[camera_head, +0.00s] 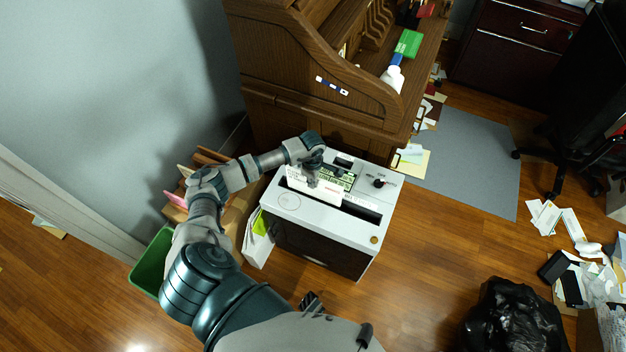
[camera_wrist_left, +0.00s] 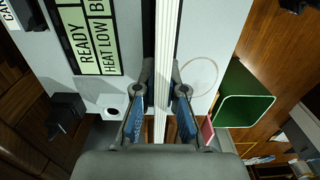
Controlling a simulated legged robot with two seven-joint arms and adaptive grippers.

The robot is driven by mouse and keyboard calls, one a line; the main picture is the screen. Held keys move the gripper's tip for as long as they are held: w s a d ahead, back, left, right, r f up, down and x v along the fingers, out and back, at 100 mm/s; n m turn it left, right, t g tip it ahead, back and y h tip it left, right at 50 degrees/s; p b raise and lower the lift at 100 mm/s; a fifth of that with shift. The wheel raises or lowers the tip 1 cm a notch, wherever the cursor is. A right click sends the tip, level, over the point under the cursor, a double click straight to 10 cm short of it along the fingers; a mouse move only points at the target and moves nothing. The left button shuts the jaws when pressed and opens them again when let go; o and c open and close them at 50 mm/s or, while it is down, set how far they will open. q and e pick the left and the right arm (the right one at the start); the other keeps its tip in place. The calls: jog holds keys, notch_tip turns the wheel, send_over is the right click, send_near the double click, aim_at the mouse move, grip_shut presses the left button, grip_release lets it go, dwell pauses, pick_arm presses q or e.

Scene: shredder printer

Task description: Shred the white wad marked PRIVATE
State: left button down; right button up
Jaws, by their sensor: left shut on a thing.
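The white wad (camera_head: 331,192) is a thick, flat stack of paper with a small reddish mark, too small to read, in the head view. My left gripper (camera_head: 313,172) is shut on it and holds it on edge over the shredder (camera_head: 290,202). The shredder has a white top, a dark front and a long dark slot (camera_head: 361,209). In the left wrist view the wad (camera_wrist_left: 166,40) runs between the two fingers (camera_wrist_left: 161,112), lined up along the dark slot. I cannot tell whether its lower edge is inside the slot.
A wooden roll-top desk (camera_head: 300,90) stands behind. A green bin (camera_head: 152,262) is at left, a black bag (camera_head: 512,318) and loose papers at right. Floor (camera_head: 440,240) right of the shredder is clear.

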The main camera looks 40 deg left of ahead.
pick_arm(q)
jog(key=shift+f, duration=0.1)
dwell(0.3)
jog(key=c, duration=1.2)
grip_release()
